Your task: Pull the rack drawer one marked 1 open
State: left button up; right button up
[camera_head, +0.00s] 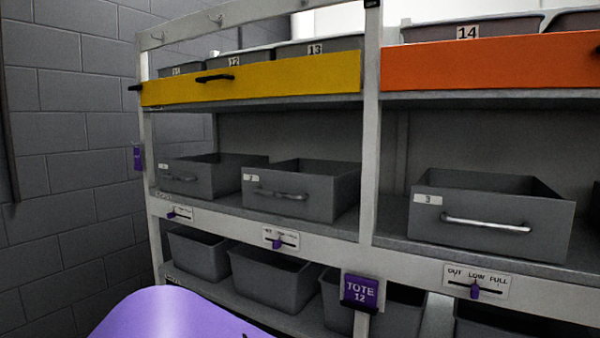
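Grey open-topped drawers sit on the rack's middle shelf. The leftmost drawer (187,181) has a small label too faint to read and a dark bar handle on its front. It is likely the drawer marked 1, since the one at the right reads 3. The drawer marked 3 (485,238) has a bright metal handle. Neither of my grippers shows in the head view.
A yellow front (290,79) and an orange front (440,70) run above the drawers. Lower totes (268,277) stand beneath, with a purple TOTE 12 sign (360,291) and slider plates on the shelf edge. A rack post (369,150) divides the bays. A block wall (70,130) is at the left.

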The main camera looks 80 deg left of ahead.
aim_at(209, 176)
jog(key=u, duration=3.1)
